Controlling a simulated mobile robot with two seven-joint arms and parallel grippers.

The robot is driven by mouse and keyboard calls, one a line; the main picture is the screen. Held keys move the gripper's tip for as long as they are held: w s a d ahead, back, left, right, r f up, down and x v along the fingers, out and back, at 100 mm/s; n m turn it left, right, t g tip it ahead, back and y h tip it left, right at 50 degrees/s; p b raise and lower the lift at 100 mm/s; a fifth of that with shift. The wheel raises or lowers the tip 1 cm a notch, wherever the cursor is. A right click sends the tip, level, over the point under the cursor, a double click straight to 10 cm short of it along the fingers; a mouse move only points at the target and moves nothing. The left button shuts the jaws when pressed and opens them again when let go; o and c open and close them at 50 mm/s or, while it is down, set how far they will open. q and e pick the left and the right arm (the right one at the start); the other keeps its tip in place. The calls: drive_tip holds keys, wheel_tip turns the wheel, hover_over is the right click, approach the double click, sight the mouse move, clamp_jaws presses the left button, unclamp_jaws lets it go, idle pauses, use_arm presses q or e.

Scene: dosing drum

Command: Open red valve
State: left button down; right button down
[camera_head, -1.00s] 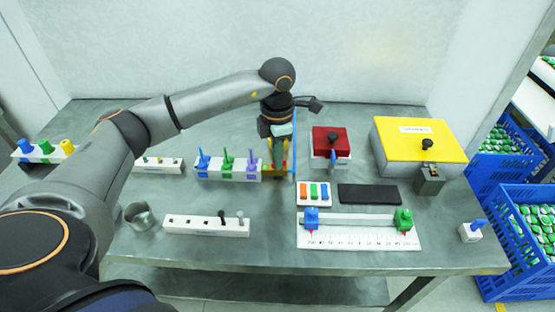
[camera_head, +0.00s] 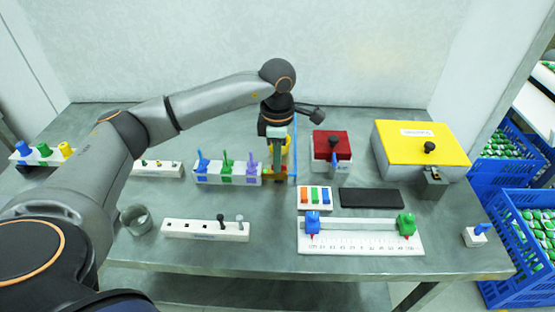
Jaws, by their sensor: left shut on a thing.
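A white block (camera_head: 228,179) holds a row of upright blue (camera_head: 202,163), green (camera_head: 227,163) and purple (camera_head: 251,165) valves. My right gripper is not in view.
A thin blue upright (camera_head: 295,150) stands just right of the gripper. Further right are a red-lidded box (camera_head: 332,143) and a yellow-lidded box (camera_head: 420,142). In front are a white slotted block (camera_head: 200,231) and a scale board (camera_head: 360,241). A metal cup (camera_head: 136,219) stands front left.

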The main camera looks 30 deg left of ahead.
use_arm(q)
drive_tip(key=shift+r, duration=0.1)
drive_tip(key=c, duration=1)
unclamp_jaws()
wheel_tip(320, 180, up, 12)
drive_tip(key=shift+r, duration=0.25)
